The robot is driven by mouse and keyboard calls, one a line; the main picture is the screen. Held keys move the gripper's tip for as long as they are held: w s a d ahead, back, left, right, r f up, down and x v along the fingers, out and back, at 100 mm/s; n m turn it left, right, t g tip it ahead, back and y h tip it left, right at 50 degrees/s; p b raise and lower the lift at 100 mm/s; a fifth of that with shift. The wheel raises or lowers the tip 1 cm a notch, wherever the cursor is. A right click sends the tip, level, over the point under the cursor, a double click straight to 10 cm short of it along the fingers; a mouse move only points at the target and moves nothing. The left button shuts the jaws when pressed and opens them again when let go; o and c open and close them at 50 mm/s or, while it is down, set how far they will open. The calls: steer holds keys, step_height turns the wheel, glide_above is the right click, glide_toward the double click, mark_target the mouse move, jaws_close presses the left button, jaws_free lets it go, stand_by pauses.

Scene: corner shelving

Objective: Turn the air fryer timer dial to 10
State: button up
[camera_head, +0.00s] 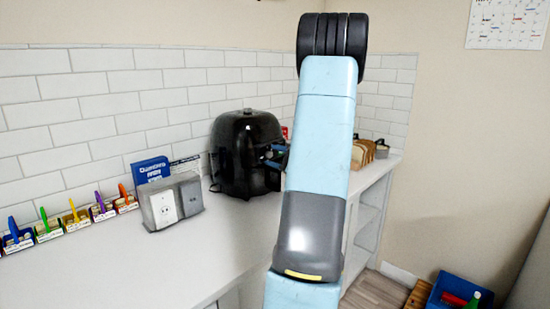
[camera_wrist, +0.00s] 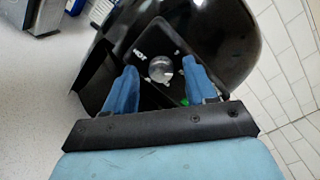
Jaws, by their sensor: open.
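The black air fryer (camera_head: 243,150) stands on the white counter near the corner. Its front panel fills the middle of the wrist view (camera_wrist: 215,30). The round silver timer dial (camera_wrist: 160,68) sits on that dark panel, with small white lettering to its upper left. The dial's setting is too small to read. My gripper (camera_wrist: 160,72) is open, its two blue fingers pointing at the panel with one on each side of the dial. I cannot tell whether the fingers touch it. In the head view my arm hides part of the fryer's right side and front.
Several small colourful holders (camera_head: 75,219) line the wall. Wooden racks (camera_head: 366,152) stand right of my arm. The front counter (camera_head: 130,270) is clear.

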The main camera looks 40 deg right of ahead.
jaws_close()
steer(key=shift+f+m, duration=0.1)
steer(key=shift+m, duration=1.1)
jaws_free()
steer(key=s+d, duration=0.2)
steer(key=s, duration=1.1)
steer(key=shift+s+d+f, duration=0.2)
steer(key=shift+s+d, duration=0.05)
steer(key=shift+d, duration=0.05)
